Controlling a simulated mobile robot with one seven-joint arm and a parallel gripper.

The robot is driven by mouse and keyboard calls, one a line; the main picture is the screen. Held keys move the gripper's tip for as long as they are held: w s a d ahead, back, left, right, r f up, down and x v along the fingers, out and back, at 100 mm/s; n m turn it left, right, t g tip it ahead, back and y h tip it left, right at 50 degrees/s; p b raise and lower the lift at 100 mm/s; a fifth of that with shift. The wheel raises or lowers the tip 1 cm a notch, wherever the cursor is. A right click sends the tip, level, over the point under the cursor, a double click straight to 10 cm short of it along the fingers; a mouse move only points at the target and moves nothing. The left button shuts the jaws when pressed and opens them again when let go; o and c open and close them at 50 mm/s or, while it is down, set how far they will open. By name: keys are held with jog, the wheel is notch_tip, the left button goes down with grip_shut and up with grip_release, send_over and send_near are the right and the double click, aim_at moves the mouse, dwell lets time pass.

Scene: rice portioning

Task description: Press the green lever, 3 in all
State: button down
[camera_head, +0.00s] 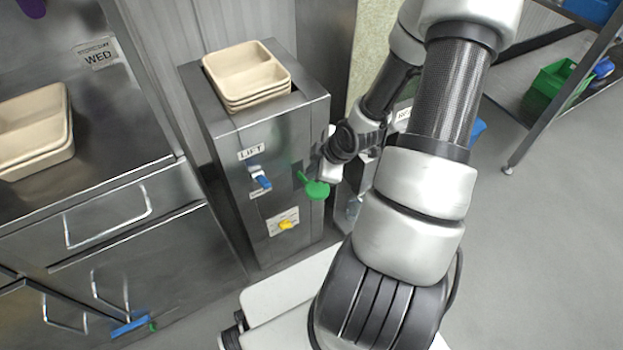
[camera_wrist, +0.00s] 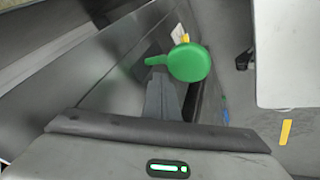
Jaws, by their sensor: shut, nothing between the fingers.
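The green lever (camera_head: 316,188) sticks out from the right part of the front of a steel dispenser cabinet (camera_head: 232,150). It has a round paddle end and a thin arm. In the wrist view the green paddle (camera_wrist: 188,62) is large, just beyond the fingertips. My gripper (camera_wrist: 166,88) is shut and empty, with its fingers close to the lever's arm. I cannot tell if they touch it. In the head view my wrist is right beside the lever, and the fingers are mostly hidden.
A stack of beige trays (camera_head: 246,75) sits in the cabinet top. A blue lever (camera_head: 263,182) by a LIFT label and a yellow knob (camera_head: 287,224) are on its front. More beige trays (camera_head: 40,160) stand on the steel counter at left. Open floor lies at right.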

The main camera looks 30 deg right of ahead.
aim_at(316, 184)
jog(key=shift+s+f+b, duration=0.25)
jog(key=shift+f+b, duration=0.45)
jog(key=shift+f, duration=0.1)
jog(key=shift+s+f+b, duration=0.3)
jog(key=shift+f+b, duration=0.35)
jog(key=shift+f, duration=0.15)
jog(key=shift+s+f+b, duration=0.25)
jog(key=shift+f+b, duration=0.45)
jog(key=shift+f, duration=0.1)
dwell(2.3)
jog(key=shift+r, duration=0.15)
jog(key=shift+w+r+p, duration=0.25)
jog(key=shift+r+p, duration=0.55)
jog(key=shift+p, duration=0.05)
jog(key=shift+w+r+p, duration=0.2)
jog(key=shift+r+p, duration=0.6)
jog(key=shift+w+r+p, duration=0.25)
jog(key=shift+r+p, duration=0.55)
jog(key=shift+p, duration=0.05)
jog(key=shift+w+r, duration=0.2)
jog(key=shift+r, duration=0.1)
jog(key=r+p, duration=0.1)
jog(key=w+r+p, duration=0.1)
jog(key=r+p, duration=0.2)
jog(key=p, duration=0.1)
jog(key=shift+w+r, duration=0.3)
jog(key=shift+r, duration=0.05)
jog(key=shift+r, duration=0.1)
